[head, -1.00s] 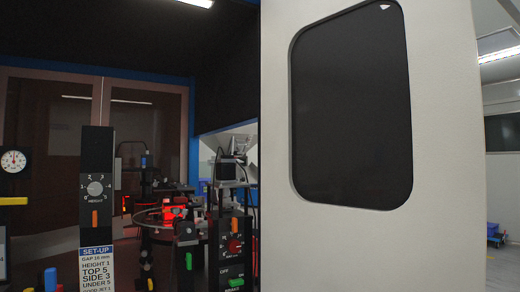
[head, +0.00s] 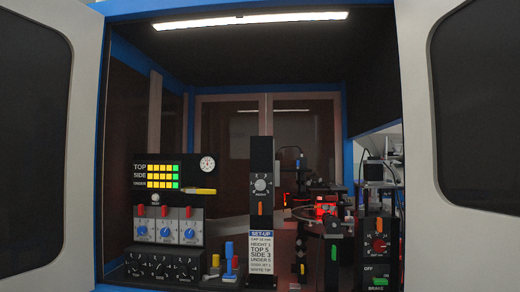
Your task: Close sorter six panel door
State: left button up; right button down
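The sorter's front opening has two pale grey door panels with dark windows. The left door panel (head: 84,150) stands swung open at the left edge of the head view. The right door panel (head: 415,120) stands swung open at the right, and its outer part runs out of the frame. Each window is a dark rounded rectangle. The blue door frame (head: 220,14) of the sorter shows around the opening. Neither of my grippers is in view. I cannot tell from this view which panel is number six.
Inside the cabinet are a lit indicator panel (head: 157,176), blue-knob controls (head: 166,226), a black height post (head: 261,155) with a set-up label (head: 261,252), a round glass-like turntable (head: 310,212) and a brake control box (head: 377,265). A light strip (head: 250,20) glows overhead.

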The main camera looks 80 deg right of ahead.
aim_at(459, 60)
jog(key=u, duration=0.1)
jog(key=k, duration=2.25)
jog(key=z, duration=1.95)
jog(key=i, duration=0.5)
jog(key=u, duration=1.35)
jog(key=k, duration=1)
jog(key=z, duration=1.1)
